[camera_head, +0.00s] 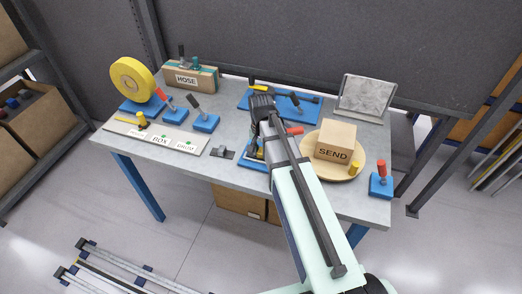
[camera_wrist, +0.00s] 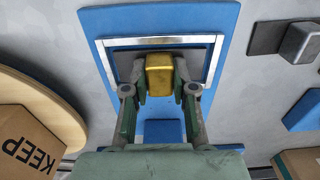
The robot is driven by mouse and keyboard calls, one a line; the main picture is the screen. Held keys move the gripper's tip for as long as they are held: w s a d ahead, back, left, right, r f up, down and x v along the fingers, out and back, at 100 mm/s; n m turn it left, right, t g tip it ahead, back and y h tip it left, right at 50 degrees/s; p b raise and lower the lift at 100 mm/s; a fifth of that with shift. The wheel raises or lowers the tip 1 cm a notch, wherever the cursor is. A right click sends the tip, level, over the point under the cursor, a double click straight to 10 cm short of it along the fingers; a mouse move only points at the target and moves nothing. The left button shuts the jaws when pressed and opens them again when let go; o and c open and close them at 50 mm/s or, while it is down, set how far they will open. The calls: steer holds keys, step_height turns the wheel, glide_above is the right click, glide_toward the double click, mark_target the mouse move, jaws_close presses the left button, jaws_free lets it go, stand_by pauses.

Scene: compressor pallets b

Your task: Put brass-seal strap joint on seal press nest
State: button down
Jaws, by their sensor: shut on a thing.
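The brass-coloured block (camera_wrist: 160,74), which I take for the brass-seal strap joint, sits between the fingertips of my gripper (camera_wrist: 160,88) in the wrist view. The gripper is shut on it. Block and fingertips are over a grey recess framed in bright metal (camera_wrist: 160,41), on a blue plate (camera_wrist: 160,19); this looks like the seal press nest. I cannot tell whether the block touches the recess floor.
A round wooden board (camera_head: 357,169) with a SEND carton (camera_head: 337,141) stands right of the fixture. A small dark metal block (camera_head: 222,153) lies to its left. A blue tray (camera_head: 300,111) is behind. A red-handled tool on a blue base (camera_head: 381,185) stands near the right edge.

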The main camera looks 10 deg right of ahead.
mark_target(261, 150)
steer(key=shift+f, duration=0.15)
steer(key=c, duration=0.9)
jaws_free()
steer(key=shift+c, duration=0.2)
step_height(261, 150, up, 12)
steer(key=b, duration=0.3)
steer(key=shift+r, duration=0.2)
